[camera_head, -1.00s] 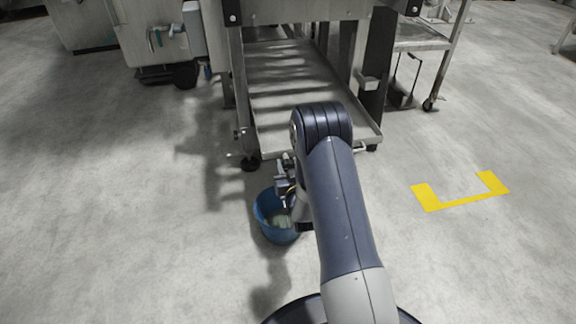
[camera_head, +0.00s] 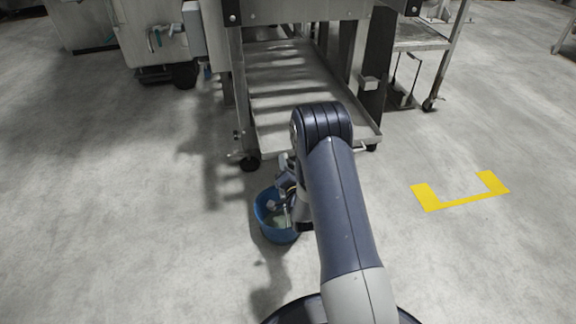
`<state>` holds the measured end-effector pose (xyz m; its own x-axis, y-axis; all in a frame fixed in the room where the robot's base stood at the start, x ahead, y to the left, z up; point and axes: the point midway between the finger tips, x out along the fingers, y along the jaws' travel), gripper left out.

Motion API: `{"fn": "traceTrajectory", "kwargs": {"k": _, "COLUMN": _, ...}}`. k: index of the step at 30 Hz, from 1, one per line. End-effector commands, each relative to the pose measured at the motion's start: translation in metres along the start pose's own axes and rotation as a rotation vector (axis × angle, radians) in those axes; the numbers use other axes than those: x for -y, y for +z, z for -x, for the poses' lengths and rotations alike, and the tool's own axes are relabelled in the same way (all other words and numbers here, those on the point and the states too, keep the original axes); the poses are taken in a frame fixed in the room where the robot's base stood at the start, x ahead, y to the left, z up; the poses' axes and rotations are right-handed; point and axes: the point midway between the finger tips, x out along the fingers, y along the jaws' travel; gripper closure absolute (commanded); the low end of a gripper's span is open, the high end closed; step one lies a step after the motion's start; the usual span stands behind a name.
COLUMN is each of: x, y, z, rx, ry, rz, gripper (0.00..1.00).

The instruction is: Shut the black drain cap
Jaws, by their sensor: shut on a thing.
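My gripper (camera_head: 284,183) is partly hidden behind my own arm. It is in front of the tray's left front corner and over the rim of a blue bucket (camera_head: 271,232). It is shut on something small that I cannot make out. I cannot pick out the black drain cap for certain; it may be hidden by my gripper or arm. I cannot tell whether the cap is open or shut.
The blue bucket stands on the floor with something pale inside. Behind it is a low metal tray (camera_head: 290,100) in a steel frame with dark feet. A wheeled rack (camera_head: 420,40) stands at right. Open floor with a yellow marking (camera_head: 460,203) lies at front right.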

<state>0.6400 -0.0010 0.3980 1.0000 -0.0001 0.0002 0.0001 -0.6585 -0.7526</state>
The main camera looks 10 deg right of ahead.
Motion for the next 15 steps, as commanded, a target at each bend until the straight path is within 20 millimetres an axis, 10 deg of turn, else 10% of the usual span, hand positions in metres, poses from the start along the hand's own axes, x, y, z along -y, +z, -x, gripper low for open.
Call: {"fn": "traceTrajectory", "kwargs": {"k": 15, "x": -0.0013, "y": 0.0006, "z": 0.0003, "rx": 0.001, "ry": 0.001, "rz": -0.469, "gripper": 0.86}}
